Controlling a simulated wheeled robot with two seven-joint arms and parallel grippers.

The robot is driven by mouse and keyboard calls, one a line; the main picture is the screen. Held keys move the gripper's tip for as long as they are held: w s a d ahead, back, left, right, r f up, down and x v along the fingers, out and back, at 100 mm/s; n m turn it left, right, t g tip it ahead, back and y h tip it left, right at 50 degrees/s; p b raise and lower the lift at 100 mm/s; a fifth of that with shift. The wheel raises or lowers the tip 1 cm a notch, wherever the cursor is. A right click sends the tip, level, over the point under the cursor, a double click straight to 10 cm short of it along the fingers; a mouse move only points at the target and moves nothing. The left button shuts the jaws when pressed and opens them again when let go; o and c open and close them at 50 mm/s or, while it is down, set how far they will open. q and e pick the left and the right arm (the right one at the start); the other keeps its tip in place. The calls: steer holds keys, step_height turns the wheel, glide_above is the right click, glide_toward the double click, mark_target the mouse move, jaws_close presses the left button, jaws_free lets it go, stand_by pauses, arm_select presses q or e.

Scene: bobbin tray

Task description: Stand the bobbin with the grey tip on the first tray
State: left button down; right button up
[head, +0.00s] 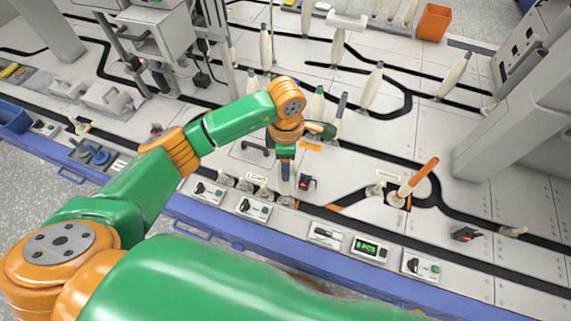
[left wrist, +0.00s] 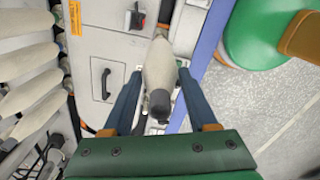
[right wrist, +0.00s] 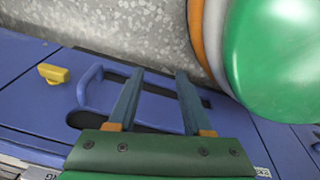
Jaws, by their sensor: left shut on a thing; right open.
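My left gripper (head: 286,186) is low over the row of small holders by the LOAD label. In the left wrist view, the left gripper (left wrist: 156,92) is shut on a cream bobbin (left wrist: 158,62) with a dark grey tip (left wrist: 160,102) toward the camera. In the head view this bobbin is mostly hidden by the gripper. Small trays (head: 246,186) stand along the black lane there; I cannot tell which is the first. My right gripper (right wrist: 156,98) is open and empty, above the blue bench front.
Green-tipped (head: 318,103) and grey-tipped (head: 340,112) bobbins stand close behind my left gripper, with several cream bobbins (head: 373,82) beyond. Switch boxes (head: 254,208) line the front edge. A blue handle (right wrist: 92,88) lies under my right gripper.

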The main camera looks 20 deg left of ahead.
arm_select(q)
step_height(320, 180, down, 4)
steer(key=shift+r+b, duration=0.25)
steer(key=shift+b, duration=0.75)
steer(key=shift+f, duration=0.1)
arm_select(e)
steer(key=shift+w+a+f, duration=0.3)
steer(key=shift+w+a, duration=0.2)
steer(key=shift+w, duration=0.15)
steer(key=shift+w+a+f, duration=0.3)
steer(key=shift+w+a, duration=0.2)
steer(key=shift+w, duration=0.1)
arm_select(q)
steer(key=shift+f+b, duration=0.6)
steer(key=shift+b, duration=0.05)
arm_select(e)
steer(key=shift+f, duration=0.6)
arm_select(q)
steer(key=shift+c, duration=2.3)
jaws_free()
